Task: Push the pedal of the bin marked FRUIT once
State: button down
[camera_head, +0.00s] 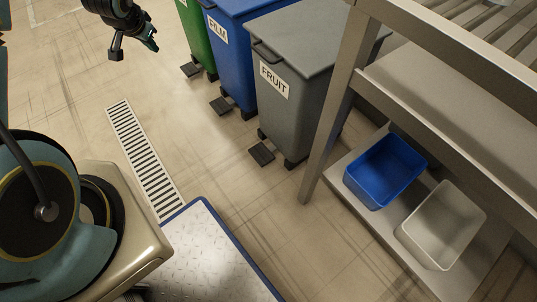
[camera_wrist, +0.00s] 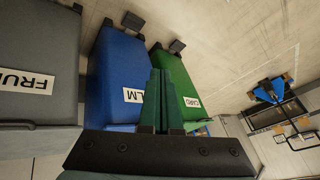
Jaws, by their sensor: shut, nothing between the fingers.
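The grey bin marked FRUIT (camera_head: 300,85) stands on the floor with its lid down. Its dark pedal (camera_head: 262,153) sticks out low at its front and is clear of anything. The bin (camera_wrist: 40,50) also shows at the left edge of the wrist view, where its pedal is not seen. My gripper (camera_head: 152,42) is in the air at the top of the head view, left of the bins and well apart from the FRUIT pedal. Its fingers (camera_wrist: 160,100) are together and empty in the wrist view.
A blue bin marked FILM (camera_head: 232,60) and a green bin (camera_head: 195,35), marked CARD in the wrist view, stand beside it. A metal rack (camera_head: 330,120) with a blue crate (camera_head: 385,170) and a white crate (camera_head: 443,225) is at right. Floor before the pedals is free.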

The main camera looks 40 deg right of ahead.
aim_at(266, 150)
jog(key=s+d+f+m+h+b, duration=0.1)
jog(key=d+f+m+b, duration=0.1)
jog(key=d+f+b, duration=0.45)
jog(key=s+d+f+m+h+b, duration=0.15)
jog(key=d+f, duration=0.25)
jog(key=f, duration=0.6)
jog(key=s+d+f+m+g+h+b, duration=0.1)
jog(key=s+d+f+m+b, duration=0.2)
jog(key=f, duration=0.6)
jog(key=s+d+f+m+g+h+b, duration=0.1)
jog(key=s+d+f+m+g+b, duration=0.1)
jog(key=s+d+f+m+b, duration=0.2)
jog(key=s+d+f+m+g+h+b, duration=0.1)
jog(key=s+d+f+m+g+b, duration=0.1)
jog(key=s+d+f+b, duration=0.5)
jog(key=shift+s+f+m+b, duration=0.3)
jog(key=shift+f+b, duration=0.2)
jog(key=shift+f, duration=0.7)
jog(key=shift+s+f+m+b, duration=0.25)
jog(key=shift+f+b, duration=0.25)
jog(key=shift+f, duration=0.75)
jog(key=shift+s+f+m+b, duration=0.2)
jog(key=shift+s+f+b, duration=0.25)
jog(key=shift+f, duration=0.75)
